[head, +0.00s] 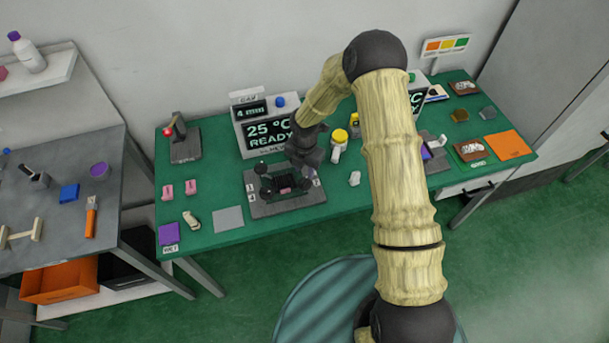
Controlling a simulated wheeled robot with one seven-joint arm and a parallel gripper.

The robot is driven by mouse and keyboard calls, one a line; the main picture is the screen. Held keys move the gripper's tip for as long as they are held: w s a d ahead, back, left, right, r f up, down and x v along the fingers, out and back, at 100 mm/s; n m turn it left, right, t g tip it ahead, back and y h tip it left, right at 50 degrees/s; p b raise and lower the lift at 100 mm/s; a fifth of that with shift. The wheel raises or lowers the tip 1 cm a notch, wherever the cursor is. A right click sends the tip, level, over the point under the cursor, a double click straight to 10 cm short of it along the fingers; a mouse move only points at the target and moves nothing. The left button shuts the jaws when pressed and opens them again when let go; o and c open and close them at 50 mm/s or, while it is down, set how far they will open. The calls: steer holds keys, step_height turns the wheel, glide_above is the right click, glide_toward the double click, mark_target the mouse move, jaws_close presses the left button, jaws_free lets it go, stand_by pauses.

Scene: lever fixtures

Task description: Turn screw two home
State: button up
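A dark grey fixture plate (262,208) lies on the green bench near its middle. A black block with round black knobs (268,186) stands on it, with a small pink piece at its front. I cannot pick out screw two for certain. My gripper (304,162) is dark and points down over the back right of the fixture. Its fingertips blend with the black parts, so I cannot tell whether it touches them or is open or shut.
A grey square (228,219) and pink pieces (179,190) lie left. The bench's front strip is clear.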

mark_target(305, 180)
steer(key=shift+f+p, duration=0.65)
steer(key=shift+f, duration=2.15)
jaws_close()
